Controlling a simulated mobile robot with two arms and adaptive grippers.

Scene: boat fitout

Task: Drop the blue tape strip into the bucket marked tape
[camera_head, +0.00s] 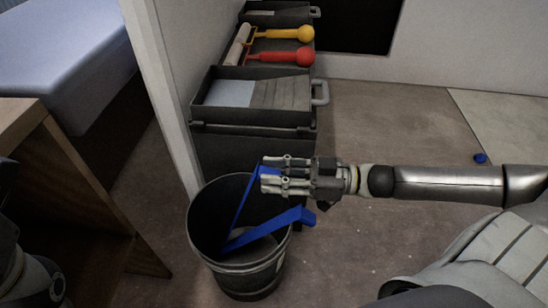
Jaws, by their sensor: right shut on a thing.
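The blue tape strip (240,206) is held by my right gripper (264,177), which reaches in from the right and is shut on it. The strip is bent: one length runs from the fingers down into the bucket, and another slants up to the right, with its end (301,215) over the right rim. The dark round bucket (205,252) stands upright on the floor below the gripper. Part of a pale label shows on its right side, but I cannot read it. My left gripper is out of view; only dark parts of my left arm show at the lower left edge.
Behind the bucket stands a dark box (250,150) with a tray on top, and paint rollers with yellow (305,34) and red (305,57) ends lie behind. A wooden bench (85,170) is at left. A small blue thing (480,158) lies on open floor at right.

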